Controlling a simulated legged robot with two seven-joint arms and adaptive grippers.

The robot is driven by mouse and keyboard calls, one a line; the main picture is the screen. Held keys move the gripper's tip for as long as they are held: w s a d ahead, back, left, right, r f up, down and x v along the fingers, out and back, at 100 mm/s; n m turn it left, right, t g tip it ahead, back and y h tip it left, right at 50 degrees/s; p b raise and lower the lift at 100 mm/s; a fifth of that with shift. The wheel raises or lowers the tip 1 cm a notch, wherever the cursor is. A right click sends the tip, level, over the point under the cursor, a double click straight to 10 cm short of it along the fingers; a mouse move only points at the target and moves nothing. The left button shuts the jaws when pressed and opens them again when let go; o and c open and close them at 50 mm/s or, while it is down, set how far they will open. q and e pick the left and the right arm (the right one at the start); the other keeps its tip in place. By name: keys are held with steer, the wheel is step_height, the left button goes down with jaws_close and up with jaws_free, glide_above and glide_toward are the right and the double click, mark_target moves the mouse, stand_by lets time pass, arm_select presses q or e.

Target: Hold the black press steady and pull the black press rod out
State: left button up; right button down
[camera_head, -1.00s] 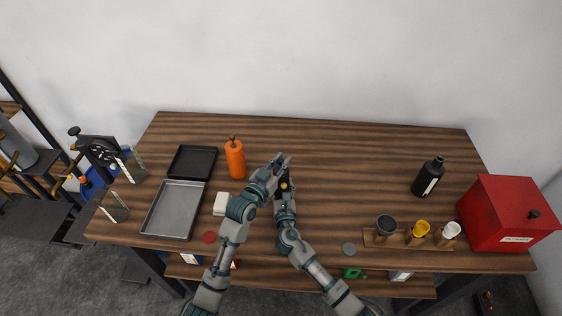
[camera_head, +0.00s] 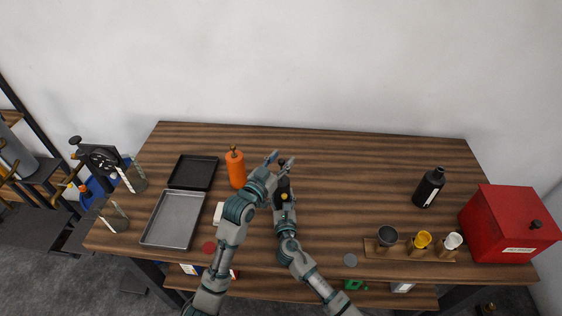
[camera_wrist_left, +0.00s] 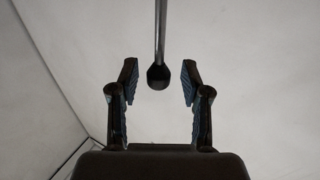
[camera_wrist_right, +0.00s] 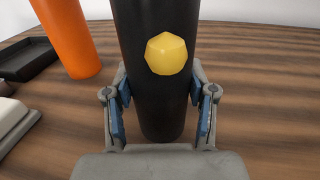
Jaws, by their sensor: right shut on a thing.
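The black press (camera_wrist_right: 155,95) is a black cylinder with a yellow faceted knob (camera_wrist_right: 167,54) on its side. It stands upright on the wooden table, mostly hidden by my arms in the head view (camera_head: 284,184). My right gripper (camera_wrist_right: 162,92) is shut on its body, one finger on each side. The press rod (camera_wrist_left: 160,35) shows in the left wrist view as a thin grey shaft with a black knob (camera_wrist_left: 158,77) at its end. My left gripper (camera_wrist_left: 160,66) is open, its fingers on either side of the knob with gaps. In the head view it is above the press (camera_head: 280,160).
An orange bottle (camera_head: 236,170) stands just left of the press. A black tray (camera_head: 193,172) and a grey tray (camera_head: 173,220) lie further left. A black bottle (camera_head: 428,188), a cup rack (camera_head: 410,252) and a red box (camera_head: 507,225) are at right. The table's back middle is clear.

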arm_select(q)
steer(key=shift+f, duration=0.1)
arm_select(e)
steer(key=shift+f, duration=0.25)
arm_select(q)
steer(key=shift+s+a, duration=0.1)
steer(key=shift+s, duration=0.1)
steer(key=v, duration=1.1)
steer(key=shift+s+a, duration=0.2)
steer(key=shift+s, duration=0.05)
arm_select(e)
steer(key=shift+c, duration=2.3)
jaws_free()
arm_select(q)
steer(key=shift+w+f, duration=0.1)
arm_select(e)
steer(key=shift+o, duration=0.9)
steer(key=shift+r, duration=0.1)
